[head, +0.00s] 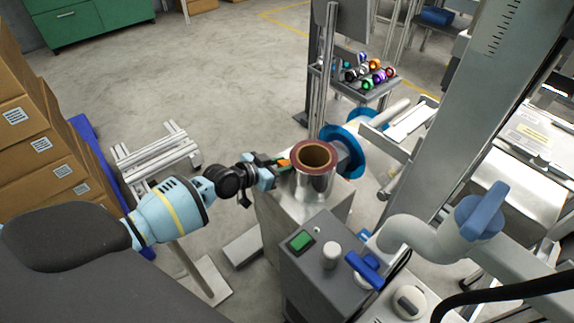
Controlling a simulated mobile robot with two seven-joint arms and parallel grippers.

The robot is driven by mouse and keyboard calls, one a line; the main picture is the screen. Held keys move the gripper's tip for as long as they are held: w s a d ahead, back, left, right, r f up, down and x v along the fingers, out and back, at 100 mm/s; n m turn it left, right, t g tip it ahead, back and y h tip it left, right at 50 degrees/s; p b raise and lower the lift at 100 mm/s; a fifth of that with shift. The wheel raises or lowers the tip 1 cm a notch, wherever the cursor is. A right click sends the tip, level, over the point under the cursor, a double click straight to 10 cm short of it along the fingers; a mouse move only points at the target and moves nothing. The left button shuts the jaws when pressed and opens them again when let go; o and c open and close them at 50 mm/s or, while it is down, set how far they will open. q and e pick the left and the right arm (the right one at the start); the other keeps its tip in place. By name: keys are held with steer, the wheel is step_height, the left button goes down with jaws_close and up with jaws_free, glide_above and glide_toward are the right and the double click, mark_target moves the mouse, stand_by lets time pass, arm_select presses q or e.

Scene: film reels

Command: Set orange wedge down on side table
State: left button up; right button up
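A small orange wedge (284,163) shows at the tip of my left gripper (275,171), just left of a shiny film roll. The gripper appears shut on the wedge; its fingers partly hide it. The film roll (315,184), with a brown core, stands upright on a pale box-shaped stand (269,216). This stand may be the side table; I cannot tell for sure. The wedge and gripper are over or beside its left part, and contact with the top is too small to tell. My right gripper is not in view.
A grey control box (326,262) with a green button stands in front of the stand. A blue flange (352,146) and a metal post (328,75) are behind the roll. Cardboard boxes (28,130) are stacked at left. A small rack (382,90) holds several coloured rolls.

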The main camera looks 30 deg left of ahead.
mark_target(280, 163)
arm_select(q)
steer(key=c, duration=0.4)
steer(key=shift+r, duration=0.15)
steer(key=shift+r+p, duration=0.3)
steer(key=shift+r, duration=0.3)
steer(key=shift+r+p, duration=1.95)
steer(key=shift+r, duration=6.35)
